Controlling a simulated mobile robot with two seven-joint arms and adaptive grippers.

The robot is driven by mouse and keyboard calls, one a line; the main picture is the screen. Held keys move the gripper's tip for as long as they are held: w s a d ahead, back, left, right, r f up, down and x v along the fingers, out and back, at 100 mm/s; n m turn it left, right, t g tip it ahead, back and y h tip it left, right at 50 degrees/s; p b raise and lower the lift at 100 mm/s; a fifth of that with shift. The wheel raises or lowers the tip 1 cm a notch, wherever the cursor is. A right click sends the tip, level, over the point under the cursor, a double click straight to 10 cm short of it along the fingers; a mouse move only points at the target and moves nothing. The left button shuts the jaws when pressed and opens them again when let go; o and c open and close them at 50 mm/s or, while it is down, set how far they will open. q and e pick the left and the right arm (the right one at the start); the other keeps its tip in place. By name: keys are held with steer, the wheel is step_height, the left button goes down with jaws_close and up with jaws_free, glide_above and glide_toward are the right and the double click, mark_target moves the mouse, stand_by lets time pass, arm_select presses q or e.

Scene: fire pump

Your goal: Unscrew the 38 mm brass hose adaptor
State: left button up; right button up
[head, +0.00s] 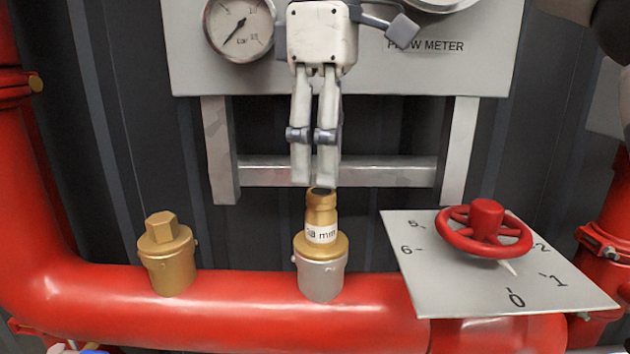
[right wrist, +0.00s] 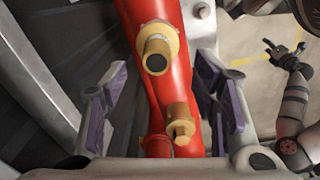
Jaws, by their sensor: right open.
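The brass hose adaptor (head: 322,215) stands upright in a silver collar (head: 320,277) on the red pipe. Its label is partly readable, ending in "mm". In the right wrist view the adaptor (right wrist: 157,50) shows its round open end, above the middle of the picture. My right gripper (head: 314,180) points down from above, its tips at about the adaptor's top in the head view. In the right wrist view its purple-padded jaws (right wrist: 165,103) are wide apart with nothing held. What seems to be my left gripper (right wrist: 285,55) is small at the right there; its jaw state is unclear.
A brass hex-capped outlet (head: 166,255) stands left of the adaptor on the red pipe (head: 235,310). A plate with a red handwheel (head: 485,228) is close on the right. A grey panel with a gauge (head: 240,25) and metal frame (head: 340,172) stands behind.

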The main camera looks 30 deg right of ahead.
mark_target(321, 223)
steer(key=f, duration=0.9)
steer(key=shift+w, duration=0.35)
steer(key=shift+c, duration=0.6)
jaws_close()
steer(key=n, duration=0.6)
steer(key=shift+n, duration=0.3)
steer(key=n, duration=0.4)
steer(key=shift+f+n, duration=0.1)
steer(key=shift+n, duration=1)
